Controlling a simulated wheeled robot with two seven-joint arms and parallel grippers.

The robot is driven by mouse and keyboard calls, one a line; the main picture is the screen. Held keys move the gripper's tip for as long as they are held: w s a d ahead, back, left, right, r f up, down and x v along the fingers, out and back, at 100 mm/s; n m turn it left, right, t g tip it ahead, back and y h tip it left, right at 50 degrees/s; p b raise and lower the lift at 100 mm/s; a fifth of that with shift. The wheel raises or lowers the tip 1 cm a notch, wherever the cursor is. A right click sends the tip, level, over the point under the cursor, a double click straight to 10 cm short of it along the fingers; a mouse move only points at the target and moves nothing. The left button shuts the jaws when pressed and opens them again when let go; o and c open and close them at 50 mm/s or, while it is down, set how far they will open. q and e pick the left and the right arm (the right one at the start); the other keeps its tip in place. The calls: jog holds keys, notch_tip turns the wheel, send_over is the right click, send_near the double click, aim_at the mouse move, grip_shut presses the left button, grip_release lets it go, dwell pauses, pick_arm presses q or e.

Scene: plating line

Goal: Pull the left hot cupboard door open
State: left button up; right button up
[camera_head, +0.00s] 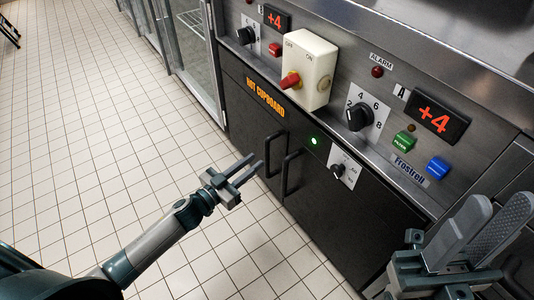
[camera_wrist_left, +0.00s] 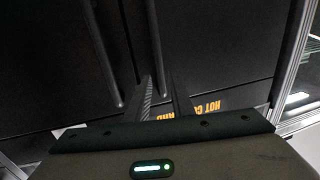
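The left hot cupboard door (camera_head: 244,108) is dark and closed, with an upright black bar handle (camera_head: 271,158). The right door's handle (camera_head: 291,172) is close beside it. My left gripper (camera_head: 253,164) is open in front of the left door, its fingertips apart near the left handle. In the left wrist view its fingers (camera_wrist_left: 162,88) point at the doors and the left handle (camera_wrist_left: 157,42) lines up between them; I cannot tell whether they touch it. The right handle (camera_wrist_left: 105,55) is left of the fingers there. My right gripper (camera_head: 497,212) is open and empty at lower right.
A control panel above the doors carries a white switch box with a red knob (camera_head: 291,80), a black dial (camera_head: 358,117) and green (camera_head: 403,141) and blue (camera_head: 437,168) buttons. A glass-fronted cabinet (camera_head: 190,45) stands beyond. The tiled floor (camera_head: 95,130) in front is clear.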

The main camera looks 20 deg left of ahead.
aim_at(267, 152)
pick_arm(q)
jog(key=shift+b+x, duration=0.7)
jog(key=shift+x, duration=2.9)
grip_shut()
